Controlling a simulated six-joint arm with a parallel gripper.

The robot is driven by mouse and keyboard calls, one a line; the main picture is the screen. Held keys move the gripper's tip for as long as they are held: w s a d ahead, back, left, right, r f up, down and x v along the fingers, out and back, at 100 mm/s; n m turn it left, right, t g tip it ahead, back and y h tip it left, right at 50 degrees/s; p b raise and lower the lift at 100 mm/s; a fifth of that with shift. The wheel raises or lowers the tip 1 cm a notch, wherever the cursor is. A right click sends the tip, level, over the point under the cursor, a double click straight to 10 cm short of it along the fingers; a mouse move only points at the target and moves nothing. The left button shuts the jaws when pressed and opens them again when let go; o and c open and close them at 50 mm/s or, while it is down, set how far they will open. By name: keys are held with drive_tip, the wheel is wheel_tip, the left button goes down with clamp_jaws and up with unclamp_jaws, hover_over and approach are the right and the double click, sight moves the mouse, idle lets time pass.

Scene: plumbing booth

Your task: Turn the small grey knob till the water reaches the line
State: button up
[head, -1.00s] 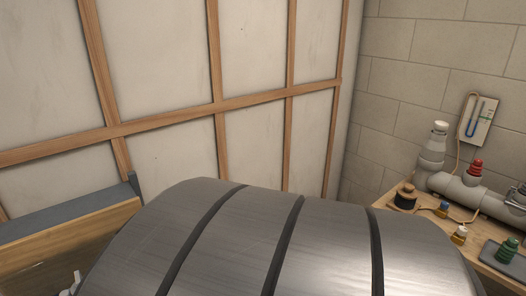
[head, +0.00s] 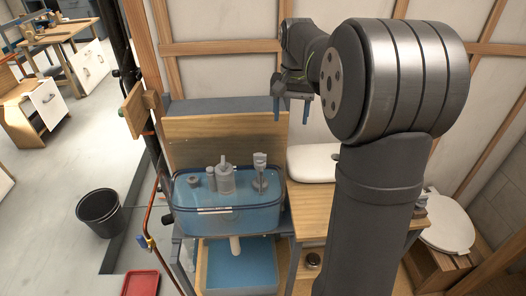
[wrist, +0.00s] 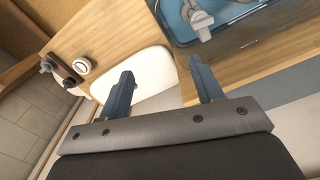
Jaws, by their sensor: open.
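A clear tank (head: 190,222) holds blue water and stands at the middle left in the head view. Several grey fittings rise from it: a wide central one (head: 225,180) and a slimmer one (head: 260,170) at right. Which part is the small grey knob is too small to tell. A pale mark (head: 228,210) crosses the tank's front near the water's surface. My gripper (head: 291,108) is open and empty, above and to the right of the tank. In the wrist view my gripper (wrist: 162,72) shows both fingers apart, with the tank (wrist: 235,35) beyond them at upper right.
A white lid (head: 313,163) lies on the wooden bench right of the tank. A wooden board (head: 225,135) stands behind the tank. A blue basin (head: 240,268) sits below it. A black bucket (head: 100,212) and red tray (head: 140,284) are on the floor. A toilet (head: 448,225) stands at right.

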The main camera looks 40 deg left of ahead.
drive_tip(key=n, duration=0.2)
approach(260, 155)
wheel_tip(260, 155, down, 9)
drive_tip(key=shift+s+f, duration=0.1)
idle(0.4)
drive_tip(key=c, duration=1)
